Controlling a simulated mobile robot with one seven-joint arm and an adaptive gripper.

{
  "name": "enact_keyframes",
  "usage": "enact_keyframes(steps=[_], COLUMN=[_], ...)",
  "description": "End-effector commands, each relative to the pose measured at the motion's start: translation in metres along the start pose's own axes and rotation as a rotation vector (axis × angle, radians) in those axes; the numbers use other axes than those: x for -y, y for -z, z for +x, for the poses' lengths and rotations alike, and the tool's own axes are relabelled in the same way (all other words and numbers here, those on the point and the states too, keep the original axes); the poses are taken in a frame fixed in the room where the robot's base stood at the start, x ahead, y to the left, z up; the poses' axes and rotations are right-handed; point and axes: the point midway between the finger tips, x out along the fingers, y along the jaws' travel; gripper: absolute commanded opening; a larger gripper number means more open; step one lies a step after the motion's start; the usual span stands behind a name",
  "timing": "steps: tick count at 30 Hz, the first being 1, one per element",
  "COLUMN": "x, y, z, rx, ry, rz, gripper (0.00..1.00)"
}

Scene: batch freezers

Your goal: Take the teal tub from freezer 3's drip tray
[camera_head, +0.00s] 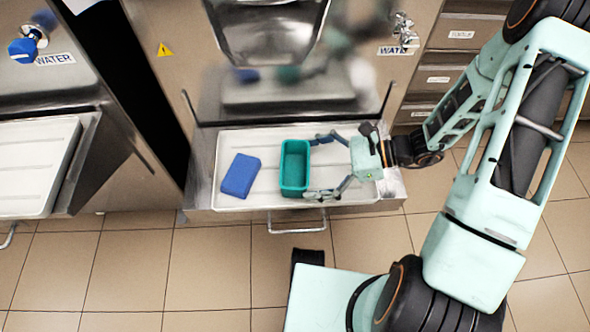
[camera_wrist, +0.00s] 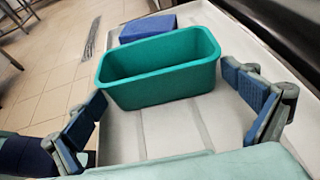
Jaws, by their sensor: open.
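The teal tub (camera_head: 295,165) stands upright and empty on the white drip tray (camera_head: 345,197) of the freezer in the middle of the head view. It also shows in the wrist view (camera_wrist: 160,72), ahead of my fingers. My gripper (camera_head: 312,168) is open just right of the tub, with its fingers spread toward the tub's two short ends. In the wrist view, my gripper (camera_wrist: 175,105) has blue finger pads on both sides, and nothing is held between them. I cannot tell whether a fingertip touches the tub.
A blue block (camera_head: 240,175) lies on the tray left of the tub, with a small gap. The tray's metal shelf (camera_head: 390,190) has a front handle (camera_head: 297,228). Another white tray (camera_head: 35,165) is at the far left. The tiled floor in front is mostly clear.

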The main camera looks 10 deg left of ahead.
Motion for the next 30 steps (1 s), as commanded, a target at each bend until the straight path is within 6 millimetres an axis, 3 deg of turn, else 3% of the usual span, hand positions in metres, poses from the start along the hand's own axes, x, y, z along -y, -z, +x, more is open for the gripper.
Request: enact_keyframes(steps=[6, 14, 23, 30], x=[-0.001, 0.000, 0.000, 0.000], y=[0.002, 0.000, 0.000, -0.001], z=[0.030, 0.034, 0.034, 0.033], rx=[0.000, 0.000, 0.000, 0.000], ry=[-0.001, 0.000, 0.000, 0.000], rz=[0.001, 0.001, 0.001, 0.001], gripper=[1.00, 1.00, 0.71, 0.71])
